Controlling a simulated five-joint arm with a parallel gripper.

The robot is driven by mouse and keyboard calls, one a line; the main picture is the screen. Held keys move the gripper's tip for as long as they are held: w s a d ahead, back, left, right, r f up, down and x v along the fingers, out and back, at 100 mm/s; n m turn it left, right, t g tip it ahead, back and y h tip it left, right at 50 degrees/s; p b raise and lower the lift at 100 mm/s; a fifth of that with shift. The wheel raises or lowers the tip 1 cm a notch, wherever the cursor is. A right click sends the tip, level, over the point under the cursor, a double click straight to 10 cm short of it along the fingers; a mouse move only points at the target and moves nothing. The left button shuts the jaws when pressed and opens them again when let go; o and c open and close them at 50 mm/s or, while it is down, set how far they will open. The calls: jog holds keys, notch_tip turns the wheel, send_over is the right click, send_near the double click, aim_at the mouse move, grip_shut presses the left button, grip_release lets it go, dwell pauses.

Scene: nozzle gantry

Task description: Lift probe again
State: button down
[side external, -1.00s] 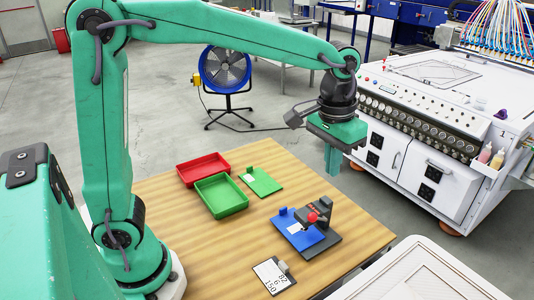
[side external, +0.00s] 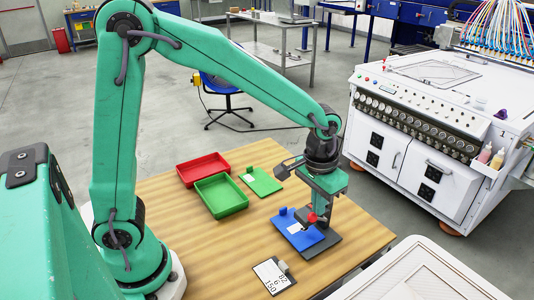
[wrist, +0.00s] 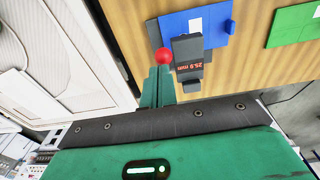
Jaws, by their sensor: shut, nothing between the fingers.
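The probe gantry is a dark grey stand (side external: 322,237) with a red ball knob (side external: 312,217). The knob also shows in the wrist view (wrist: 163,56), beside a dark readout box (wrist: 187,55) with red digits ending in mm, upside down and hard to read exactly. A blue plate (side external: 290,233) with a white label lies at the stand's base. My gripper (side external: 325,208) is shut and empty, pointing down over the stand. In the wrist view its fingertips (wrist: 158,72) are right at the red knob; I cannot tell whether they touch it.
A red tray (side external: 203,168), a green tray (side external: 221,196) and a green plate (side external: 263,182) lie on the wooden table (side external: 180,220). A card with numbers (side external: 272,278) lies near the front edge. The table's left part is clear.

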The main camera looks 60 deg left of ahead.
jog(key=shift+s+f, duration=0.1)
dwell(0.3)
jog(key=shift+s+a+f, duration=0.15)
jog(key=shift+s+f, duration=0.75)
jog(key=shift+w+r, duration=0.1)
jog(key=shift+w, duration=0.1)
jog(key=shift+w+r, duration=0.3)
jog(key=shift+w, duration=0.4)
jog(key=shift+r, duration=0.1)
notch_tip(320, 180, up, 13)
jog(key=s+d, duration=0.1)
jog(key=shift+d+r, duration=0.2)
jog(key=shift+d, duration=0.05)
